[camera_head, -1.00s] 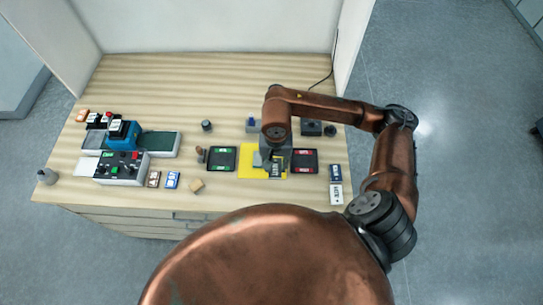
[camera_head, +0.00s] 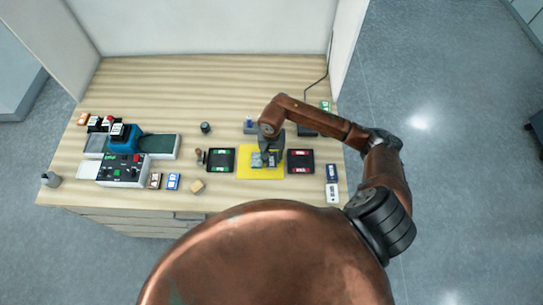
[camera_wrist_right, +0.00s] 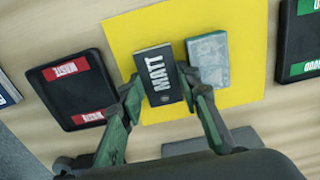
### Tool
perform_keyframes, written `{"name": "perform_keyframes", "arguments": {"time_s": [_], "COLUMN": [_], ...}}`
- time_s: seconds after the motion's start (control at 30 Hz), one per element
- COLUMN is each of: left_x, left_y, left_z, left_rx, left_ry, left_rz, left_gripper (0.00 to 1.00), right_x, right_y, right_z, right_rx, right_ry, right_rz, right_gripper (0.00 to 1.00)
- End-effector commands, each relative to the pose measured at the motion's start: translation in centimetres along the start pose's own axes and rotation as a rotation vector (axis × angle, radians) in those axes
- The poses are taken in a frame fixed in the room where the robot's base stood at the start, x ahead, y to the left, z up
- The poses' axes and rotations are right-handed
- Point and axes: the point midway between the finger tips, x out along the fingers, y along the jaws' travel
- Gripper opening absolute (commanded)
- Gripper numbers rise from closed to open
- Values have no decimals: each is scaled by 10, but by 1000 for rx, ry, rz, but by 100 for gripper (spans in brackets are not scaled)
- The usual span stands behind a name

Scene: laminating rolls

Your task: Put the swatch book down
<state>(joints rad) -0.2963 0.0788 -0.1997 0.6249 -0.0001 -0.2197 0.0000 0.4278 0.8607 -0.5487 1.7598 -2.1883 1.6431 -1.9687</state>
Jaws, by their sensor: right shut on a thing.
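A dark book labelled MATT (camera_wrist_right: 158,75), which I take for the swatch book, is between the two fingers of my right gripper (camera_wrist_right: 158,88) in the wrist view. The gripper is shut on it. In the head view my right gripper (camera_head: 269,160) is over the yellow mat (camera_head: 246,175) and hides most of the book. The book is over the mat in the wrist view; I cannot tell whether it touches it. A grey patterned block (camera_wrist_right: 208,60) lies on the mat close beside the book. My left gripper is not in view.
A black tray with green labels (camera_head: 221,160) and one with red labels (camera_head: 300,161) flank the mat. A machine with buttons (camera_head: 124,170) stands at the left. The back of the table is clear.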

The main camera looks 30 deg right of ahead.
Motion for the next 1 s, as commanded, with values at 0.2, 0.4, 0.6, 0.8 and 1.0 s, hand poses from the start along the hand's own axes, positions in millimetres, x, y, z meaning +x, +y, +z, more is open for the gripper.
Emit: {"name": "perform_keyframes", "arguments": {"time_s": [0.2, 0.4, 0.6, 0.8, 1.0], "left_x": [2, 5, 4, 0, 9], "left_y": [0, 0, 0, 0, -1], "left_z": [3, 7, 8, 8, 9], "left_rx": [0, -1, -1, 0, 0], "left_ry": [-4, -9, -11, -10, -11], "left_rz": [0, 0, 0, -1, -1], "left_gripper": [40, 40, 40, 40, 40], "right_x": [1, 3, 2, -1, -31], "right_y": [0, 0, 0, 0, 0], "right_z": [0, 0, 0, 0, -3], "right_rx": [0, -1, 0, 0, -3], "right_ry": [1, 1, 1, 0, 8], "right_rz": [0, 0, -1, -1, -1], "right_gripper": [7, 36, 38, 38, 38]}}
